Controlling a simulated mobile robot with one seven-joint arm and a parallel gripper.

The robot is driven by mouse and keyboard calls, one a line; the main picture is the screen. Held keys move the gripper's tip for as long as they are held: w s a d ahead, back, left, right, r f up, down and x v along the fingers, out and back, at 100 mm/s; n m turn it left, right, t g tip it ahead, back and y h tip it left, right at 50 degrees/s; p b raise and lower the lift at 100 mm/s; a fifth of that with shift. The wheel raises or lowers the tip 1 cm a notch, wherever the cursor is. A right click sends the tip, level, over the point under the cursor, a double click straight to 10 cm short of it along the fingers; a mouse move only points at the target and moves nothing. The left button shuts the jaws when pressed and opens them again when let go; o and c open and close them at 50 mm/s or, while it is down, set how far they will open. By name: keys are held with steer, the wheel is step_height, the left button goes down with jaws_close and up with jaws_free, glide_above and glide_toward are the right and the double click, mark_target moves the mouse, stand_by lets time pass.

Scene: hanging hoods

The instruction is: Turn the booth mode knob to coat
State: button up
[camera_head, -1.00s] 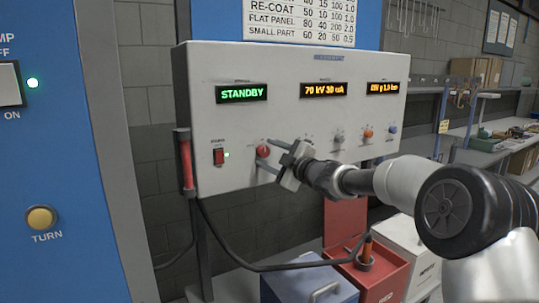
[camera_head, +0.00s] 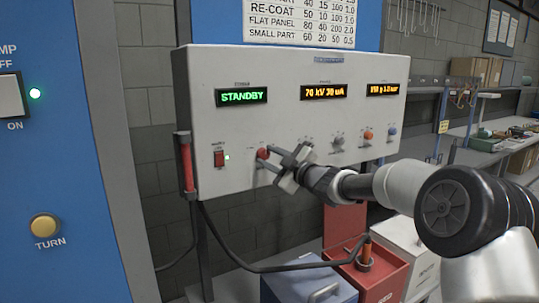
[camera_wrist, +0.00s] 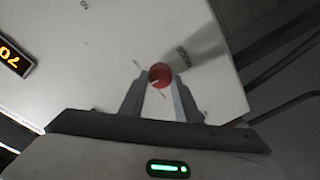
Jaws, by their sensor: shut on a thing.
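The booth mode knob (camera_head: 262,154) is a red round knob low on the left half of the white control panel (camera_head: 300,115). It also shows in the wrist view as a red disc (camera_wrist: 160,75) with a pale pointer line. My gripper (camera_head: 267,158) is at the panel with its fingers around the knob. In the wrist view my gripper (camera_wrist: 159,84) has one finger on each side of the knob and is shut on it. The green display (camera_head: 241,96) above the knob reads STANDBY. The small markings around the knob are too small to read.
A red-handled tool (camera_head: 186,163) hangs at the panel's left side. Red (camera_head: 382,279) and blue (camera_head: 308,282) bins stand below.

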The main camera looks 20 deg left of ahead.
steer(key=m+p, duration=0.2)
steer(key=m, duration=0.3)
steer(key=shift+m+t, duration=0.4)
steer(key=shift+f+m+p, duration=0.15)
steer(key=shift+m+p, duration=0.35)
steer(key=shift+m, duration=1.9)
steer(key=shift+t, duration=0.3)
steer(key=o, duration=1)
steer(key=shift+o, duration=0.2)
steer(key=b+v, duration=0.1)
steer(key=v, duration=1.6)
steer(key=shift+d, duration=0.2)
steer(key=shift+f, duration=0.1)
